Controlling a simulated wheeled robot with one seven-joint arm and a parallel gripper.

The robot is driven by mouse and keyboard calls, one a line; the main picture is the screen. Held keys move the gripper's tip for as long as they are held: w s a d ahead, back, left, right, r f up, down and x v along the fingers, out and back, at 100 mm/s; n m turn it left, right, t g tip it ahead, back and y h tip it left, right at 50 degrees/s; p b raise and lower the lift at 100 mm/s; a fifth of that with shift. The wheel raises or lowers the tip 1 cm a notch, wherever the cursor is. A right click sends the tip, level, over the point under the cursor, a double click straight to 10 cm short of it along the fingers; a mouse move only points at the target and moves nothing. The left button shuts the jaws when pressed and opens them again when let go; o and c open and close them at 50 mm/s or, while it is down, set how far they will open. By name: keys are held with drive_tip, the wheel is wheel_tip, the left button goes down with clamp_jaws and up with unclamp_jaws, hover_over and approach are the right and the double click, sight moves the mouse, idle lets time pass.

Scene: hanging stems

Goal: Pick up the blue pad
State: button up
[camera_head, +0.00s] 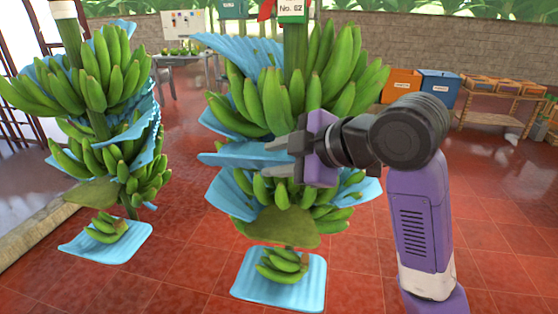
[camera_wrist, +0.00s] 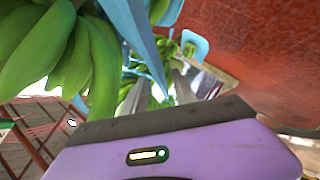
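Several blue pads sit between the green banana hands of the hanging stems, so which one is meant cannot be told. On the near stem, a blue pad (camera_head: 238,154) sticks out left at mid height, next to my gripper. My gripper (camera_head: 268,158) points left across this stem, its two grey fingers apart, one above the other. A blue pad (camera_wrist: 133,28) also shows in the wrist view, with its narrow end reaching down toward the space between my fingers (camera_wrist: 158,92). Whether the fingers touch it cannot be told.
A second banana stem (camera_head: 97,125) with blue pads hangs at the left. Bananas crowd close to my gripper in the wrist view. An orange bin (camera_head: 401,86), a blue bin (camera_head: 439,88) and a wooden rack (camera_head: 497,103) stand behind. Red tiled floor (camera_head: 180,205) lies clear between the stems.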

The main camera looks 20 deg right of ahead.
sight(258, 161)
drive_tip(key=p+x, duration=0.1)
drive_tip(key=x, duration=0.4)
drive_tip(key=shift+w+a+f, duration=0.1)
drive_tip(key=shift+w, duration=0.25)
clamp_jaws()
